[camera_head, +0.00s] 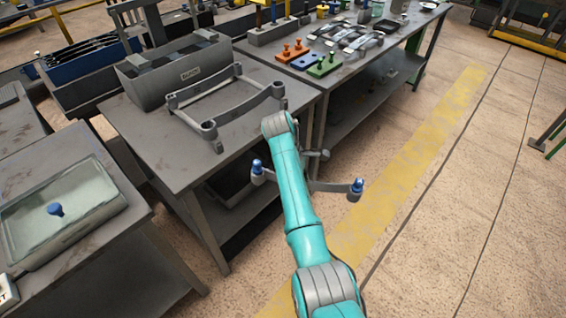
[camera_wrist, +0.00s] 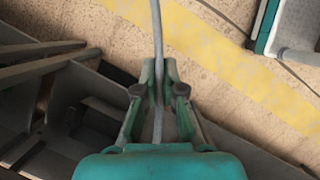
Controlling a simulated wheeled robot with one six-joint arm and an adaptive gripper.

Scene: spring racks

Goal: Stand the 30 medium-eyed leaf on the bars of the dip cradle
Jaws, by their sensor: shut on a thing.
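My gripper (camera_wrist: 158,92) is shut on a grey leaf (camera_wrist: 157,35), which stands edge-on between the fingers in the wrist view and runs up past the top edge. In the head view the leaf (camera_head: 330,187) spans both sides of my arm, with a blue piece at each end. My arm hides its middle and most of my gripper. The eye size cannot be read. The dip cradle (camera_head: 250,108), a grey frame with bars and round corner posts, sits on the near table, left of the leaf. The leaf is apart from it, beyond the table's right edge.
A grey labelled tank (camera_head: 150,82) stands behind the cradle. A shallow liquid-filled tray (camera_head: 98,213) with a blue knob is at lower left. Orange, blue and green blocks (camera_head: 324,66) and metal parts lie on the far bench. Open floor with a yellow stripe (camera_head: 420,150) lies right.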

